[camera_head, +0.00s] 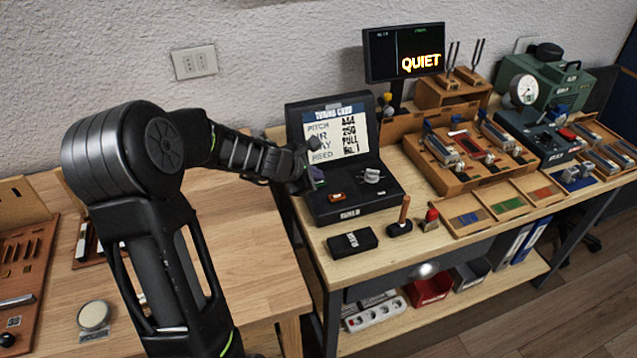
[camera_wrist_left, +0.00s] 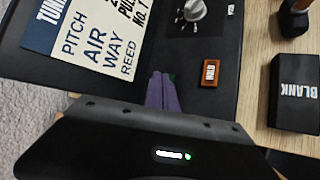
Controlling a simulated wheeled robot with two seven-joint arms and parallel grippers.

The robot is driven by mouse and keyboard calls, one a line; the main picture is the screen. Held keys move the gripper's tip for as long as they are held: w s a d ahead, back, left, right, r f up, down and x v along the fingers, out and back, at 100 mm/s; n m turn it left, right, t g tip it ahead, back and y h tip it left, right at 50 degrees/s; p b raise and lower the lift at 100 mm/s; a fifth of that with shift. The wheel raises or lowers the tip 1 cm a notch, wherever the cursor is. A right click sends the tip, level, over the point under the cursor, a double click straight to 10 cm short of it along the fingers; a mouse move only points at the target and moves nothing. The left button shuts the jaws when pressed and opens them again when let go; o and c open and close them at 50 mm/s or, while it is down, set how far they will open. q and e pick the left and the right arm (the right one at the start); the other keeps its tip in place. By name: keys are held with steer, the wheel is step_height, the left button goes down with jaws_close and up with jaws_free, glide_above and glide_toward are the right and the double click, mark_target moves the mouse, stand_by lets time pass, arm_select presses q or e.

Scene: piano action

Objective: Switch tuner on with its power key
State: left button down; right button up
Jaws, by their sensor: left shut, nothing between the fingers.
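A black desk unit (camera_head: 352,211), which looks like the tuner, stands on the workbench with its raised back holding a card (camera_head: 337,132) lettered with pitch, air, way and reed. Its dark top also shows in the left wrist view (camera_wrist_left: 205,45). It carries an orange-brown HOLD key (camera_wrist_left: 211,73) and a silver knob (camera_wrist_left: 194,11). My left gripper (camera_head: 317,175) is over the left part of this top, left of the HOLD key. Its purple fingers (camera_wrist_left: 162,84) are shut and empty. A small green patch shows at the fingertips; a power key there is hidden or too small to tell. My right gripper is out of view.
A black box marked BLANK (camera_head: 352,242), a wooden-handled tool (camera_head: 401,217) and a red-topped piece (camera_head: 430,219) stand in front. A screen (camera_head: 404,52) reads QUIET. Wooden trays (camera_head: 470,160) fill the right. The left table (camera_head: 245,245) has bare wood beside my arm.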

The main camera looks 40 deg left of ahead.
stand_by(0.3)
arm_select(q)
steer(key=shift+r+p, duration=0.4)
steer(key=shift+r, duration=0.15)
step_height(320, 180, up, 6)
steer(key=p, duration=0.5)
steer(key=shift+p, duration=0.4)
